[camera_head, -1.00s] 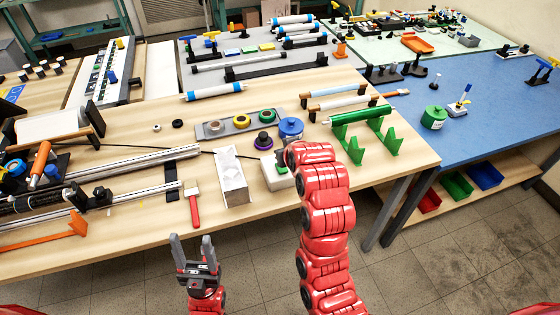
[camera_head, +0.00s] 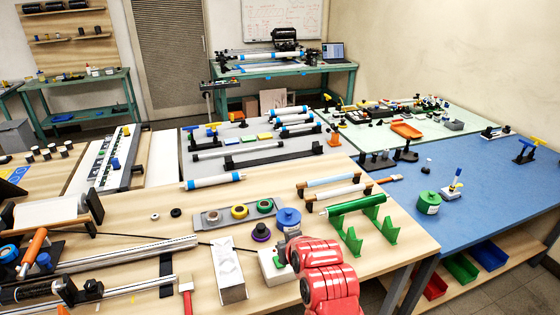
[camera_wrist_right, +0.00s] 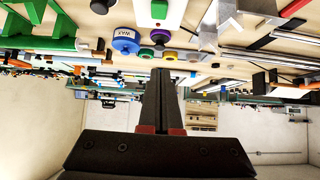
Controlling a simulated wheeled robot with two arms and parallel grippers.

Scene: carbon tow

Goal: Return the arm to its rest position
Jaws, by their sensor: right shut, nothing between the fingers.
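My right arm (camera_head: 325,272) is red and reaches up from the bottom of the head view, over the table's front part. Its gripper (camera_head: 291,243) is mostly hidden by the wrist there, close in the picture to the white box with a green button (camera_head: 275,264) and the blue-lidded jar (camera_head: 288,219). In the right wrist view the gripper's dark fingers (camera_wrist_right: 159,80) are together, with nothing between them. That view is upside down, with the tabletop along its upper edge. My left gripper is not in view.
The wooden table (camera_head: 130,222) holds a green stand (camera_head: 350,238) with a green roller, a white block (camera_head: 228,272), and long rails (camera_head: 120,254) at left. A blue table (camera_head: 480,195) with a green jar (camera_head: 428,202) stands at right.

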